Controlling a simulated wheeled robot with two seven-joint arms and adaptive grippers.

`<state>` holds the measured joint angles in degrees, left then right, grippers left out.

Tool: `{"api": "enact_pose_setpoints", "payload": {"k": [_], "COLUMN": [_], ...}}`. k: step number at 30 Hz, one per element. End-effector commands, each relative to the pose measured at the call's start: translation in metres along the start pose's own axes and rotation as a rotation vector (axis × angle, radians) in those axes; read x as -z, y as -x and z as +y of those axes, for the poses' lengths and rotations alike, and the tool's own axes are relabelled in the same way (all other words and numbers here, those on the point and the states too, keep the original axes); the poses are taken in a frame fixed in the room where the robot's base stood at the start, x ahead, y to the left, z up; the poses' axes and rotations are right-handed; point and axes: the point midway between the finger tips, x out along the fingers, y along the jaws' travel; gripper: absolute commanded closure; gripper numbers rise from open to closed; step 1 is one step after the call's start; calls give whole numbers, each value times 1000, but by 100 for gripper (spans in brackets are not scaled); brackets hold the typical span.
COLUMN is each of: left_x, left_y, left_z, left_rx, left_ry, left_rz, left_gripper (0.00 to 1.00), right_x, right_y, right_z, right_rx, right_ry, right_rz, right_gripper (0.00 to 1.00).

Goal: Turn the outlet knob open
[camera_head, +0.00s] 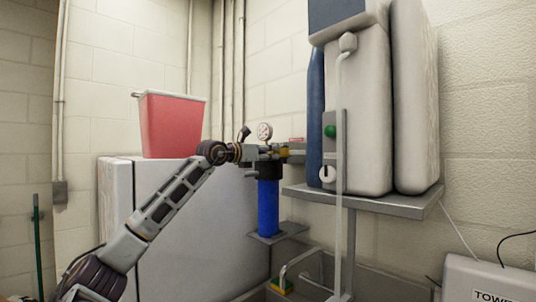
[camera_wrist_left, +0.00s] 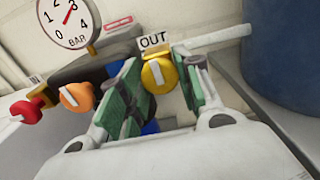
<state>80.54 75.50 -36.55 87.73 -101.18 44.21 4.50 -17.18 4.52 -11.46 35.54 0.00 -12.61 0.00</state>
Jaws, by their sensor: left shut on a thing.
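The outlet knob (camera_wrist_left: 158,73) is yellow with a white bar, below an "OUT" label (camera_wrist_left: 153,42) in the left wrist view. The bar is near upright there, slightly tilted. My left gripper (camera_wrist_left: 156,88) has its green pads on either side of the yellow knob and is shut on it. In the head view my left gripper (camera_head: 250,153) is at the filter's top fittings, and a bit of yellow (camera_head: 284,153) shows there. A blue filter housing (camera_head: 268,205) hangs below. The right gripper is not in view.
An orange knob (camera_wrist_left: 77,97) and a red knob (camera_wrist_left: 27,110) sit left of the yellow one. A pressure gauge (camera_head: 265,132) stands above the fittings. A shelf (camera_head: 400,206) with large containers is at right; a red bin (camera_head: 172,125) stands on a white cabinet (camera_head: 200,230).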

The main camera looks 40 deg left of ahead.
Motion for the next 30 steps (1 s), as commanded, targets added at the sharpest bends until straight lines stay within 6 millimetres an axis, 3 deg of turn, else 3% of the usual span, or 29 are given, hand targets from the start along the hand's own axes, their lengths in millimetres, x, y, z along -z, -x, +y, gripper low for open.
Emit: {"api": "enact_pose_setpoints", "payload": {"k": [11,30], "left_x": [0,0], "left_y": [0,0], "left_z": [0,0], "left_rx": [0,0], "left_ry": [117,609], "left_rz": [-1,-2], "left_gripper": [90,90], "right_x": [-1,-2], "right_y": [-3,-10], "right_z": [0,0], "right_rx": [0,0], "right_ry": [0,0], "right_rz": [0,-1], "right_gripper": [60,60]}}
